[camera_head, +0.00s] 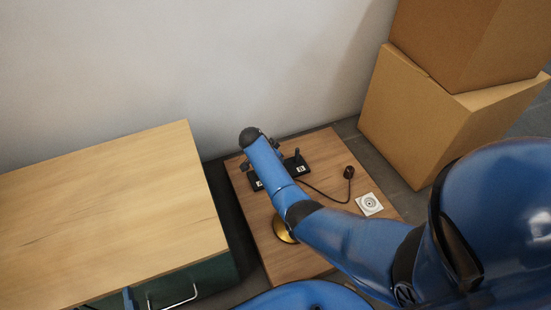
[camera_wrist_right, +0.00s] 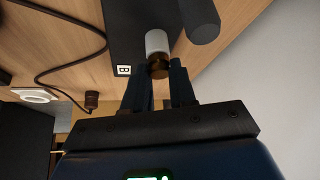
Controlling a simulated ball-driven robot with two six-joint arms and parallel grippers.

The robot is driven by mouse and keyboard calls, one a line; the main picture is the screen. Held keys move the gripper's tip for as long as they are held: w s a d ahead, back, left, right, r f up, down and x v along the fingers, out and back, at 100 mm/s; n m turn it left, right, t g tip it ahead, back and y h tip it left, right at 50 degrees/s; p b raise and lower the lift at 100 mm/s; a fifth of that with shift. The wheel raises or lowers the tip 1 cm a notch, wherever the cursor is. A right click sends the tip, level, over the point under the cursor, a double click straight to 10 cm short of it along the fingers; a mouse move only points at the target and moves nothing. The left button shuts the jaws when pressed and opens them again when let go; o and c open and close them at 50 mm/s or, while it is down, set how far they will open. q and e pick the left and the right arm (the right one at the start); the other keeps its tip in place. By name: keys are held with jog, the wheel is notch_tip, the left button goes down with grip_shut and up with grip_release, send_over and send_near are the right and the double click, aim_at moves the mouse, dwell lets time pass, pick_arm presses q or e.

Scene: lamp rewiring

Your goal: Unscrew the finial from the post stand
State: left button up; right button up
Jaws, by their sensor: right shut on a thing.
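The black post stand (camera_head: 294,169) lies on the low wooden table, partly hidden behind my right arm in the head view. In the right wrist view it is a dark plate (camera_wrist_right: 128,28) with a small tag marked B. A short white post (camera_wrist_right: 157,41) shows on it, with the brass-brown finial (camera_wrist_right: 159,66) at its near end. My right gripper (camera_wrist_right: 165,74) is shut on the finial, a fingertip on each side. The finial's threads cannot be seen. My left gripper is not in view.
A dark cylinder (camera_wrist_right: 201,18) rises close beside the white post. A brown plug (camera_head: 349,172) on a cord and a white socket (camera_head: 369,204) lie right of the stand. A brass disc (camera_head: 282,231) shows beside my arm. A wooden-topped cabinet (camera_head: 110,215) stands left; cartons (camera_head: 415,115) stand right.

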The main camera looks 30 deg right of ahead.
jog(key=o, duration=0.3)
grip_shut()
jog(key=shift+s+r+n+t+p, duration=0.15)
jog(key=shift+r+n+t+p, duration=0.15)
jog(key=shift+n+p, duration=0.55)
jog(key=shift+d+r+n+p, duration=0.1)
jog(key=shift+n+p, duration=0.25)
jog(key=shift+p, duration=0.55)
jog(key=n+t+y+p, duration=0.1)
jog(key=n, duration=0.1)
jog(key=n+t+y+p, duration=0.1)
jog(key=n+p, duration=0.1)
jog(key=shift+s+d+f+p, duration=0.1)
jog(key=shift+f+p, duration=0.1)
jog(key=shift+p, duration=0.1)
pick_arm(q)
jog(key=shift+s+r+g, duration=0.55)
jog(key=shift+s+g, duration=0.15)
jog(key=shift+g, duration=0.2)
pick_arm(e)
jog(key=shift+f+n+t+y, duration=0.2)
jog(key=shift+n+t+y, duration=0.1)
jog(key=shift+n, duration=0.5)
